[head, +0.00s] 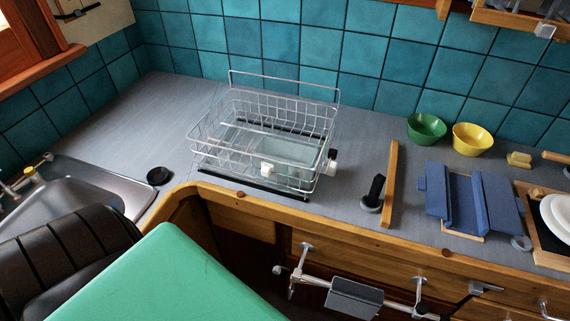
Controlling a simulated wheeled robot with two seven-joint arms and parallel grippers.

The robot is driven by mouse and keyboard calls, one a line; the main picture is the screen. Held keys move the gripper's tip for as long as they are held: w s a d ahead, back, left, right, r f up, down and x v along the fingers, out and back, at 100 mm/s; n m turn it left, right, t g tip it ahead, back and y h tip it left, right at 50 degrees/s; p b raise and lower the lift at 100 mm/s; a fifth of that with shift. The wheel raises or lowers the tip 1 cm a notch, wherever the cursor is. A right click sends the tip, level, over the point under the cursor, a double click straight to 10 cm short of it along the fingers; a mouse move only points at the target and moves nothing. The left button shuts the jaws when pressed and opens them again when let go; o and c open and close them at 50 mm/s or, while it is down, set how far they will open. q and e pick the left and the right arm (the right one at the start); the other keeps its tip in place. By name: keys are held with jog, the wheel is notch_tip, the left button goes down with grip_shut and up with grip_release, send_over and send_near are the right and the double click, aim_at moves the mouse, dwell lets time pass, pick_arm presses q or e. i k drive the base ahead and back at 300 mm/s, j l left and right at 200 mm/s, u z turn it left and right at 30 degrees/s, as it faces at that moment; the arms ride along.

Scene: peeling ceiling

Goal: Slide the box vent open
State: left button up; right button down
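No part that I can surely name a box vent shows. A wire-frame box (322,126) stands on the grey counter. It has a clear pane or tray inside, a raised wire loop at the back, and a black strip along its base. A white fitting (267,169) sits on its front, and a black and white knob (331,163) is at its right corner. A blue box-like object (470,205) with raised flaps lies farther right on the counter. I cannot tell whether either has a sliding vent. Neither of my grippers is in view.
A metal sink (85,205) is at the left. Green (427,128) and yellow (473,139) bowls stand at the back right. A wooden board (391,182) stands between the wire box and blue object. A green panel (165,280) fills the lower foreground.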

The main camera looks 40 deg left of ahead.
aim_at(266, 169)
jog(key=u, duration=1.3)
jog(key=i+j+u, duration=0.15)
jog(key=u, duration=0.25)
jog(key=j, duration=0.1)
